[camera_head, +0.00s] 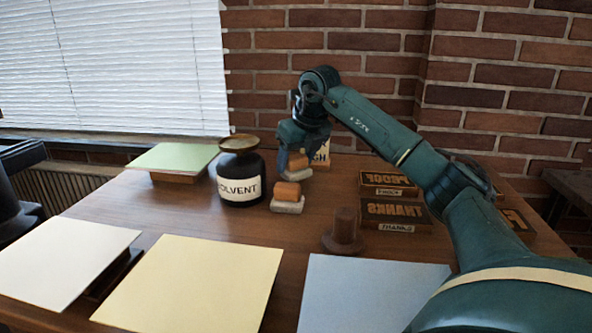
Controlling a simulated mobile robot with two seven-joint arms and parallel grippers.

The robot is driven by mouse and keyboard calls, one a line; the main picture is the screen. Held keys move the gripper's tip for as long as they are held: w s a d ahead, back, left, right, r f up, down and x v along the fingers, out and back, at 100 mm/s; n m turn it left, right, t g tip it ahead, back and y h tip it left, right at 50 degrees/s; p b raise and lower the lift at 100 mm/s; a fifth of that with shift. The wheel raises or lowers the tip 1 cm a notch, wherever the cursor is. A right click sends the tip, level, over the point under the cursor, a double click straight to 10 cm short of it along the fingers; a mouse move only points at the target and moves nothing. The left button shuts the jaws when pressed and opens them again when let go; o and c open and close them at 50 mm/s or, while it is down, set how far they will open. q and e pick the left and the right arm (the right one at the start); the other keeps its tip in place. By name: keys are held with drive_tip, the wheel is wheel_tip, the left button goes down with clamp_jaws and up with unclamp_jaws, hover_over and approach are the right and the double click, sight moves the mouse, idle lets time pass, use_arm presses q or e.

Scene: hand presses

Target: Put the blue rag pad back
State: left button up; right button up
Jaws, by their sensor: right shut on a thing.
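My right gripper (297,150) is above the back middle of the table, fingers pointing down. It is shut on a small pad with an orange-brown wooden top and a pale blue-grey underside, the blue rag pad (296,174). The fingers hide part of its top. A similar pad (287,196) with an orange-brown top and whitish base sits on the table just below it in the picture. I cannot tell whether the held pad touches the table. My left gripper is not in view.
A dark solvent jar (239,185) stands close left of the pads. A brown wooden knob (344,232) stands to the front right, with letter blocks (397,214) beyond it. Yellow (190,285), white (62,262) and blue (365,295) sheets lie along the front. A green sheet (172,157) is back left.

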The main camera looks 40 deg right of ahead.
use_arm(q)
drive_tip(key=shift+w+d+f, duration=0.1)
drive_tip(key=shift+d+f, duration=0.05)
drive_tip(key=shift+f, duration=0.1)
use_arm(e)
drive_tip(key=shift+f, duration=0.85)
drive_tip(key=shift+f, duration=0.1)
drive_tip(key=o, duration=0.9)
drive_tip(key=shift+o, duration=0.2)
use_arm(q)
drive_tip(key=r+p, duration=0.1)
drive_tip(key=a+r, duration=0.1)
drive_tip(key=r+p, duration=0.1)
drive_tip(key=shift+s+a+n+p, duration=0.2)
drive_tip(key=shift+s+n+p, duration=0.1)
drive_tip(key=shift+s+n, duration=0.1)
use_arm(e)
drive_tip(key=v, duration=1.2)
